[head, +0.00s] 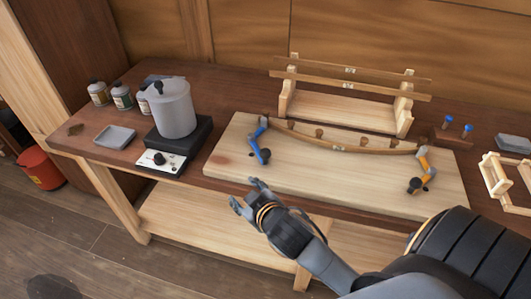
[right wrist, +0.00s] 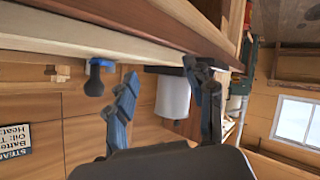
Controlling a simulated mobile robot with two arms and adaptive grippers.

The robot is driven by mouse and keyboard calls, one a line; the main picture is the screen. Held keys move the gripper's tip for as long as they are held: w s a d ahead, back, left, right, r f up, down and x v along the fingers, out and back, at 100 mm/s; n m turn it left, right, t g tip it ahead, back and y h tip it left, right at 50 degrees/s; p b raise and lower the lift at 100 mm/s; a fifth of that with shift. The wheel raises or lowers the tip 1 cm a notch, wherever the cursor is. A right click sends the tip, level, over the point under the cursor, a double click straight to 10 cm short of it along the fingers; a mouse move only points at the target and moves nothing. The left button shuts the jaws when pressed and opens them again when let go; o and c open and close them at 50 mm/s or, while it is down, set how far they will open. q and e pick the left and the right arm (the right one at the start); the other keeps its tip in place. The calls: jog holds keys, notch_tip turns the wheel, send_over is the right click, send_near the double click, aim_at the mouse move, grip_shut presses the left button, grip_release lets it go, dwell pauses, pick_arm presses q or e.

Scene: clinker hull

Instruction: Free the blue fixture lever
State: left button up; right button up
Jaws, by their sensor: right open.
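The blue fixture lever (head: 258,146) stands at the left end of a curved wooden strip (head: 345,144) on the pale board (head: 225,150). Its lower end has a dark knob. In the right wrist view the blue lever (right wrist: 97,76) shows left of the fingers, its dark knob hanging down in the picture. My right gripper (head: 247,193) is open and empty in front of the board's near edge, a little below the lever in the head view and apart from it. Its spread fingers also show in the right wrist view (right wrist: 165,78). My left gripper is out of view.
An orange lever (head: 423,165) holds the strip's right end. A grey pot (head: 174,108) stands on a hot plate (head: 160,162) to the left. A wooden rack (head: 340,108) with slats stands behind. The board's front middle is clear.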

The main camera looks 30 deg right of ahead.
jog(key=w+a+r+n+t+y, duration=0.2)
jog(key=w+a+r+n+t, duration=0.15)
jog(key=r, duration=0.45)
jog(key=w+a+r+n+t+y, duration=0.25)
jog(key=w+r+t, duration=0.2)
jog(key=r, duration=0.35)
jog(key=w+a+r+n+g+y, duration=0.1)
jog(key=a+r+n+y, duration=0.4)
jog(key=r+n+y, duration=0.35)
jog(key=n+g+h, duration=1)
jog(key=n+g, duration=0.7)
jog(key=g, duration=0.2)
send_near(267, 150)
jog(key=shift+m, duration=0.25)
jog(key=f, duration=0.4)
jog(key=a+f+p, duration=0.1)
jog(key=f, duration=0.2)
jog(key=a+f+p, duration=0.1)
jog(key=f, duration=0.3)
jog(key=shift+w+f, duration=0.15)
jog(key=shift+f, duration=0.15)
